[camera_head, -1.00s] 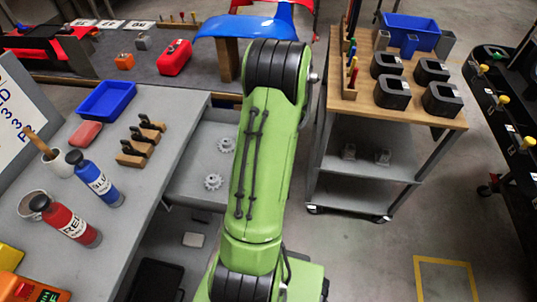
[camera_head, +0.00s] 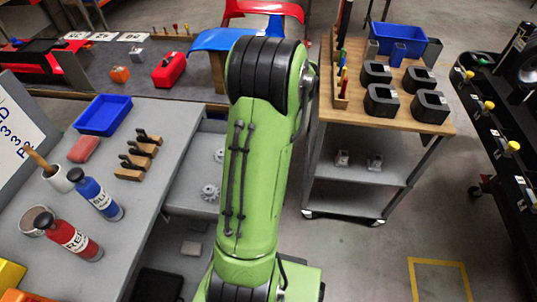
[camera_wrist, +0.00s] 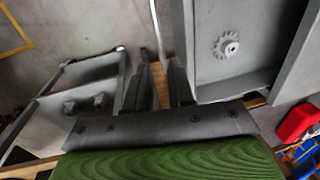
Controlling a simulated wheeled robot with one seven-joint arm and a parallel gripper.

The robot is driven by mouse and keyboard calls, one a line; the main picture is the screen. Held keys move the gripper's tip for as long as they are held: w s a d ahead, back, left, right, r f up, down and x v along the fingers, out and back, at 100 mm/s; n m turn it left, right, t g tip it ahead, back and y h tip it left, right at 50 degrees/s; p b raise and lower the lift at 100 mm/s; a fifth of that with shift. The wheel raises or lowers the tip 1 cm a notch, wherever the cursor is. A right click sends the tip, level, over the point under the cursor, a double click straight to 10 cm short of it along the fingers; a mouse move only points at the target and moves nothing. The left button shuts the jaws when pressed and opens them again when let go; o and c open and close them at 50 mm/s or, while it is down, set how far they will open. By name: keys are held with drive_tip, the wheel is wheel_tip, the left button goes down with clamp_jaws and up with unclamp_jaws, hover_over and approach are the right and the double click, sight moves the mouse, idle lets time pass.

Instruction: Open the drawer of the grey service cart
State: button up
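The grey service cart (camera_head: 140,195) stands at the left in the head view. Its drawer (camera_head: 185,190) shows pulled out from its right side, with gears (camera_head: 210,192) inside. My arm hides the drawer's front in that view. In the wrist view the drawer (camera_wrist: 262,70) is at the upper right, with one gear in it. My gripper (camera_wrist: 160,75) is beside the drawer's front wall, its two fingers apart. A thin pale bar (camera_wrist: 156,28), perhaps the handle, runs toward the gap between them. I see no clear contact. My gripper is hidden in the head view.
A wood-topped trolley (camera_head: 440,127) with black blocks and a blue bin (camera_head: 398,38) stands to the right of my arm. A black rack (camera_head: 500,130) is at the far right. Bottles and a blue tray (camera_head: 103,115) stand on the cart. Floor is clear between trolley and rack.

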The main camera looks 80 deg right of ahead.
drive_tip(key=r, duration=0.2)
drive_tip(key=s+r+p, duration=0.1)
drive_tip(key=r, duration=0.2)
drive_tip(key=shift+r, duration=0.1)
idle(0.4)
drive_tip(key=w+a+r+n+h+p, duration=0.1)
drive_tip(key=w+a+r+n, duration=0.3)
drive_tip(key=w+a+r, duration=0.35)
drive_tip(key=w+a+r+n+p, duration=0.1)
drive_tip(key=w+a+r+n, duration=0.25)
drive_tip(key=w+a, duration=0.6)
drive_tip(key=s+a+r+n+t, duration=0.1)
drive_tip(key=a+n, duration=0.3)
drive_tip(key=a, duration=0.6)
drive_tip(key=s+a+r+n+t+p, duration=0.1)
drive_tip(key=a+n, duration=0.4)
drive_tip(key=a, duration=0.5)
wheel_tip(320, 180, up, 2)
drive_tip(key=shift+s+a+t+y, duration=0.4)
drive_tip(key=shift+s+t, duration=0.3)
drive_tip(key=shift+s, duration=0.25)
